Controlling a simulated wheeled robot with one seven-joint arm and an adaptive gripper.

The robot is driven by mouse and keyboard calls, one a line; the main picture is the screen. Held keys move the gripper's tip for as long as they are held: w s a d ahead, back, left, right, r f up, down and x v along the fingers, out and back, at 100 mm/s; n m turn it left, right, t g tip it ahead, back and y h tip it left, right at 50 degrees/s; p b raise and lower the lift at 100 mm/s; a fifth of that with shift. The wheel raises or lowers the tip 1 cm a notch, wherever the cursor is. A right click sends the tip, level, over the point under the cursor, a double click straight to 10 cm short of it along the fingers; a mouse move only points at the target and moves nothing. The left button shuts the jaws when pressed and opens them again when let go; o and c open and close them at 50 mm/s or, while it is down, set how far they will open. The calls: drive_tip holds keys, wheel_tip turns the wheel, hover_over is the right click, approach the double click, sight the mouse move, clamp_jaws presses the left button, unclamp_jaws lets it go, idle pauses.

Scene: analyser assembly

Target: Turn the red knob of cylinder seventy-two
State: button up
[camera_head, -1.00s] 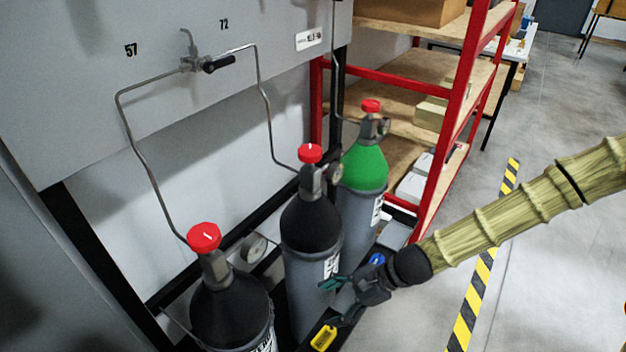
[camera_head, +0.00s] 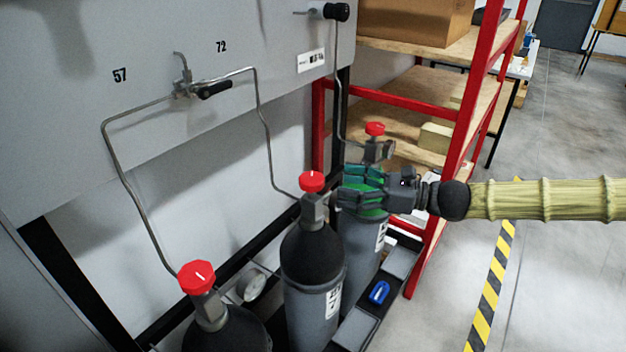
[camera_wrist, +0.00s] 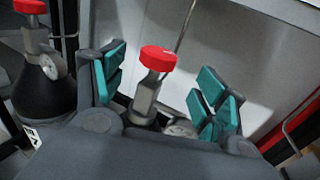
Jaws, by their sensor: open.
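Cylinder seventy-two (camera_head: 312,262) is the middle grey cylinder with a black shoulder; the pipe below the "72" label (camera_head: 221,46) runs down to it. Its red knob (camera_head: 312,181) is on top of its valve. My gripper (camera_head: 341,186) is open and empty, at about knob height, just right of the knob and apart from it. It points left toward the panel and partly covers the green-shouldered cylinder. In the wrist view the red knob (camera_wrist: 160,59) appears between the spread teal finger pads of my gripper (camera_wrist: 160,88); the cylinder's body is hidden below.
Cylinder fifty-seven with its red knob (camera_head: 197,277) stands at front left; its knob also shows in the wrist view (camera_wrist: 30,6). The third cylinder's red knob (camera_head: 374,128) rises behind my gripper. A red shelf rack (camera_head: 462,125) stands behind; open floor lies right.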

sight(314, 177)
drive_tip(key=x, duration=0.8)
drive_tip(key=shift+a, duration=0.1)
drive_tip(key=c, duration=1)
